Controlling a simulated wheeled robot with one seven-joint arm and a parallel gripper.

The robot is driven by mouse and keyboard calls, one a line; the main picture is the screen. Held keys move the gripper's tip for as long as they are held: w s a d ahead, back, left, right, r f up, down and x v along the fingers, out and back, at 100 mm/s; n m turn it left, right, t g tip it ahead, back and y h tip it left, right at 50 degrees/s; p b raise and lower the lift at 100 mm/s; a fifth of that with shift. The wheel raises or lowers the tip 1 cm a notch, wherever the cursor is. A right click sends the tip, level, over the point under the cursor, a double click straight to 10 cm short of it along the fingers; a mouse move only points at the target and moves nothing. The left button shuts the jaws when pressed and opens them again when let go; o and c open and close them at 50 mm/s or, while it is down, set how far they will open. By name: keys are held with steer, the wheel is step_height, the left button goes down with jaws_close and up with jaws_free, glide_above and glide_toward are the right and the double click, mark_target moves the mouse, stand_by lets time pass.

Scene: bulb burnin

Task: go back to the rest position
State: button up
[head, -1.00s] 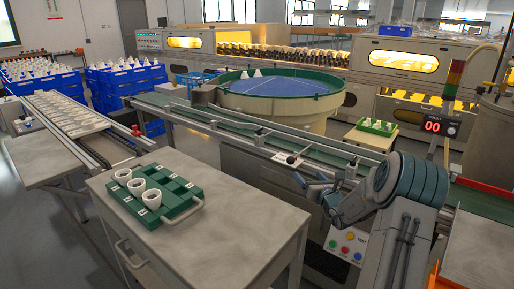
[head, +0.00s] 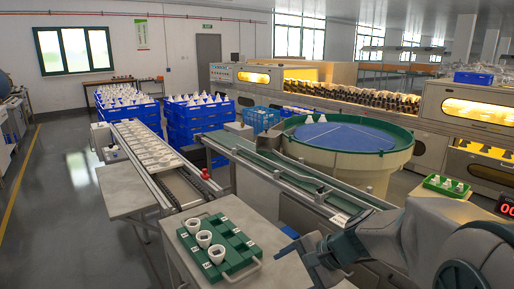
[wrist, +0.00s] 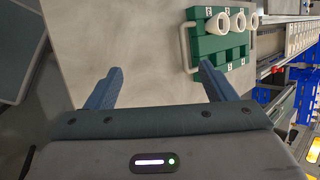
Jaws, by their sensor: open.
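My gripper (wrist: 159,90) is open and empty in the wrist view, its two blue fingers apart above the bare grey table top. In the head view my arm reaches in from the lower right, and the gripper end (head: 305,250) is partly hidden by the arm. A green tray (head: 238,250) stands on the grey table to the left of my gripper. It holds white cup-shaped pieces (head: 204,239) in one row, and its other row looks empty. The tray (wrist: 208,44) also shows in the wrist view, beyond the fingers and apart from them.
A conveyor (head: 150,150) with white trays runs left of the table. A round blue-topped turntable (head: 345,137) and a green belt (head: 245,160) stand behind. Blue crates (head: 195,120) are stacked at the back. The floor at left is clear.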

steer(key=s+d+r+n+h+p, duration=0.3)
steer(key=s+n, duration=0.2)
steer(key=s, duration=0.2)
steer(key=s+d+r+n+h+p, duration=0.3)
steer(key=s+r+n+h, duration=0.1)
steer(key=s, duration=0.3)
steer(key=shift+d+r+n+g, duration=0.3)
steer(key=shift+d+n, duration=0.1)
steer(key=shift+n, duration=0.2)
steer(key=shift+s, duration=0.1)
steer(key=shift+c, duration=0.4)
